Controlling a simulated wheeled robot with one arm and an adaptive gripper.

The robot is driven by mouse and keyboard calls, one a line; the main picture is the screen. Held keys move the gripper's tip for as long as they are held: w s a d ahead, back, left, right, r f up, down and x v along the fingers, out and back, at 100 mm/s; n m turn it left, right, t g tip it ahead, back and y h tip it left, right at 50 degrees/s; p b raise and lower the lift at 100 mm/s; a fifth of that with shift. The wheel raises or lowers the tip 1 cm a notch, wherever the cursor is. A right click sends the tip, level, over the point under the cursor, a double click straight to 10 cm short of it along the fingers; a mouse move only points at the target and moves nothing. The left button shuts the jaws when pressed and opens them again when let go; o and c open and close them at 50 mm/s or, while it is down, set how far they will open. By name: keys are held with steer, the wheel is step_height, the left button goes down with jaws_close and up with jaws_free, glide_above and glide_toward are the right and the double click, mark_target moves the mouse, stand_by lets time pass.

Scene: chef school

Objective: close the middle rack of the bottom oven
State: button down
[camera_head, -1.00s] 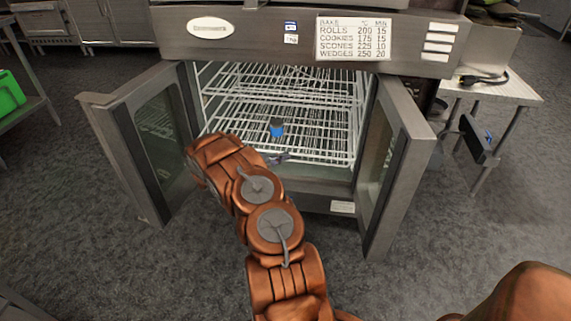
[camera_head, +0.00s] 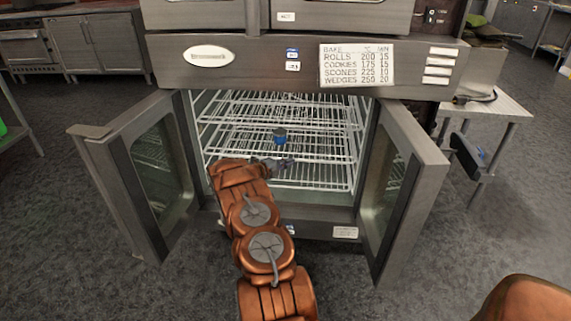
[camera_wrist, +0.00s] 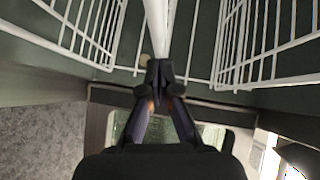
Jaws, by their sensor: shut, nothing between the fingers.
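The bottom oven (camera_head: 245,56) stands open, with its left door (camera_head: 120,195) and right door (camera_head: 418,190) swung out to the sides. White wire racks show inside at several heights. The middle rack (camera_head: 335,150) lies in front of and around my gripper; how far it sticks out is hard to tell. My gripper (camera_head: 286,163) is at the oven opening, near the rack fronts and left of centre. In the wrist view my gripper (camera_wrist: 160,70) is shut and empty, its tips close to a white bar (camera_wrist: 157,30). Whether they touch it cannot be told.
The two open doors flank my arm. A metal side table (camera_head: 505,108) with a dark item on its edge stands at the right. Another oven (camera_head: 35,50) stands at the far left. The grey floor (camera_head: 50,250) is clear at the left front.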

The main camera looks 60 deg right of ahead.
steer(key=shift+d+r, duration=0.3)
steer(key=shift+r, duration=0.1)
steer(key=s+a+p+v, duration=0.1)
steer(key=s+v, duration=0.2)
steer(key=v, duration=1)
steer(key=shift+a+f, duration=0.2)
steer(key=shift+a, duration=0.1)
steer(key=shift+r, duration=0.1)
